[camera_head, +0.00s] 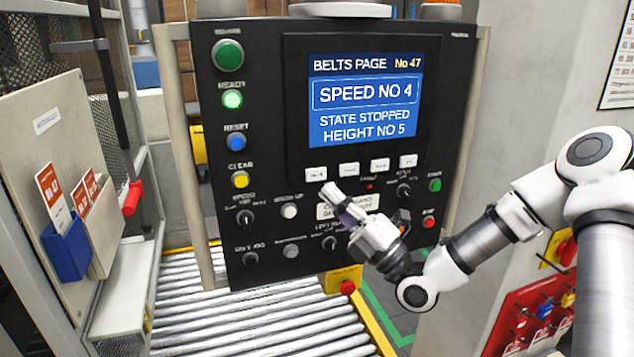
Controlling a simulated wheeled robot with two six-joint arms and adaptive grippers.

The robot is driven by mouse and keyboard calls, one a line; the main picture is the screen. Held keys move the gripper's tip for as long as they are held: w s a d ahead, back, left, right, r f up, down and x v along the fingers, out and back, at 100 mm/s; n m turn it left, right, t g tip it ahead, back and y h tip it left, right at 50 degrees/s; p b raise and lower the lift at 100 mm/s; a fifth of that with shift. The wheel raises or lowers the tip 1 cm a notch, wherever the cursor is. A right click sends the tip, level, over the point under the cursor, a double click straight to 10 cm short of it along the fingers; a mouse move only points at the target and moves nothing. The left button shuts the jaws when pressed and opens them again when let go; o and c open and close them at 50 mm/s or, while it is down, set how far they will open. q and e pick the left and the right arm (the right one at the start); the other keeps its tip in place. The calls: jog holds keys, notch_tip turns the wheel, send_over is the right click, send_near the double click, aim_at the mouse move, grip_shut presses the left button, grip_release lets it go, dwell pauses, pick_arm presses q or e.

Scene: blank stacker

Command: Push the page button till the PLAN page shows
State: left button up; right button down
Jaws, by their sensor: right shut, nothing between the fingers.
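The dark control panel (265,120) stands in front of me. Its blue screen (365,100) reads BELTS PAGE No 47, SPEED NO 4, STATE STOPPED, HEIGHT NO 5. Below the screen is a row of white buttons; the leftmost one, the page button (316,174), has a small label that seems to read PAGE. My right gripper (330,190) is shut and empty, its tip just below and slightly right of that button. I cannot tell whether the tip touches the panel. My left gripper is not in view.
Green, blue and yellow buttons (240,180) line the panel's left side, with knobs below. A red button (428,222) sits to the right. A roller conveyor (250,320) runs beneath. A blue card holder (66,247) hangs at left.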

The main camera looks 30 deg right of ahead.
aim_at(303, 163)
jog(key=shift+w+d+r+b, duration=0.15)
jog(key=shift+w+b, duration=0.15)
jog(key=shift+w, duration=0.4)
jog(key=shift+w+d+f+b, duration=0.15)
jog(key=shift+w+b, duration=0.15)
jog(key=shift+w, duration=0.4)
jog(key=shift+w+d+r+b, duration=0.15)
jog(key=shift+w+b, duration=0.15)
jog(key=shift+w, duration=0.4)
jog(key=shift+s+a, duration=0.1)
jog(key=shift+w+b, duration=0.45)
